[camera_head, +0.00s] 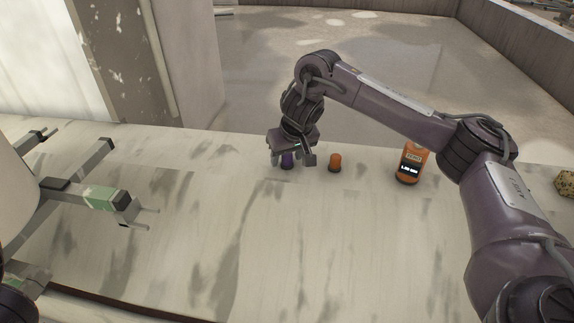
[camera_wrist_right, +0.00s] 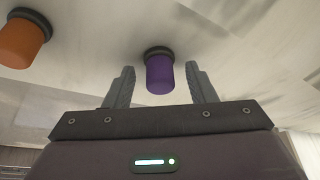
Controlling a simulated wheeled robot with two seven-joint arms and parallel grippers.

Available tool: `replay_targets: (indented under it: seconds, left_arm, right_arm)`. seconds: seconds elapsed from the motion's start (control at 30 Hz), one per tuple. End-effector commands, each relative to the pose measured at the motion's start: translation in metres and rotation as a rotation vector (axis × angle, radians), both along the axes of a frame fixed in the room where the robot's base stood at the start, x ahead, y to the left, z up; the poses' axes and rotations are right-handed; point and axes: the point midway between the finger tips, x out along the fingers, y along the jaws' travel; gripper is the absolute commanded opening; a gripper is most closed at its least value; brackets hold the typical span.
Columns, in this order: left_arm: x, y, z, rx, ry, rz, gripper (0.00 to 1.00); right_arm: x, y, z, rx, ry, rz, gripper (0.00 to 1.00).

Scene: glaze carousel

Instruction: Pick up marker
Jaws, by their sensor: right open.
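A small purple cylinder (camera_head: 287,161) with a dark base stands on the pale tabletop, partly hidden by my right gripper. An orange cylinder (camera_head: 335,162) of like shape stands to its right. I cannot tell which one is the marker. My right gripper (camera_head: 291,162) is low at the purple cylinder. In the right wrist view the open fingers (camera_wrist_right: 160,72) stand to either side of the purple cylinder (camera_wrist_right: 160,76), with a gap on both sides. The orange cylinder (camera_wrist_right: 22,40) shows at the upper left there.
An orange device (camera_head: 409,163) with a lit display stands farther right on the table (camera_head: 210,230). A speckled block (camera_head: 565,183) sits at the right edge. The table's middle front is clear.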

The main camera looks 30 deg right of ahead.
Motion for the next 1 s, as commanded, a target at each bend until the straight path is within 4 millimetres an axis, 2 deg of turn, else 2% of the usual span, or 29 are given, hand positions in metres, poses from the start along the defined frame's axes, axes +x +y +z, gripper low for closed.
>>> replay_targets:
  seconds: [0.13,0.17,0.47,0.77,0.9,1.0]
  left_arm:
    - [0.0,0.0,0.001,0.0,0.001,0.0,0.74]
    - [0.0,0.0,0.001,0.0,0.001,0.0,0.74]
    - [0.0,0.0,0.001,0.0,0.0,0.0,0.74]
    - [0.0,0.0,0.003,0.0,-0.001,0.0,0.74]
    - [-0.001,-0.001,0.008,0.001,-0.008,-0.007,0.74]
    - [0.008,-0.009,0.001,0.024,0.032,-0.028,0.74]
  right_arm:
    - [0.0,0.0,0.001,0.0,0.0,0.0,0.51]
    - [0.0,0.0,0.001,0.0,0.0,0.0,0.48]
    - [0.0,0.0,0.001,0.0,0.0,0.0,0.09]
    - [0.0,0.0,0.003,0.0,-0.001,0.0,0.08]
    - [0.0,0.0,0.012,0.001,-0.001,0.0,0.08]
    - [0.0,0.0,0.026,0.001,-0.003,0.0,0.08]
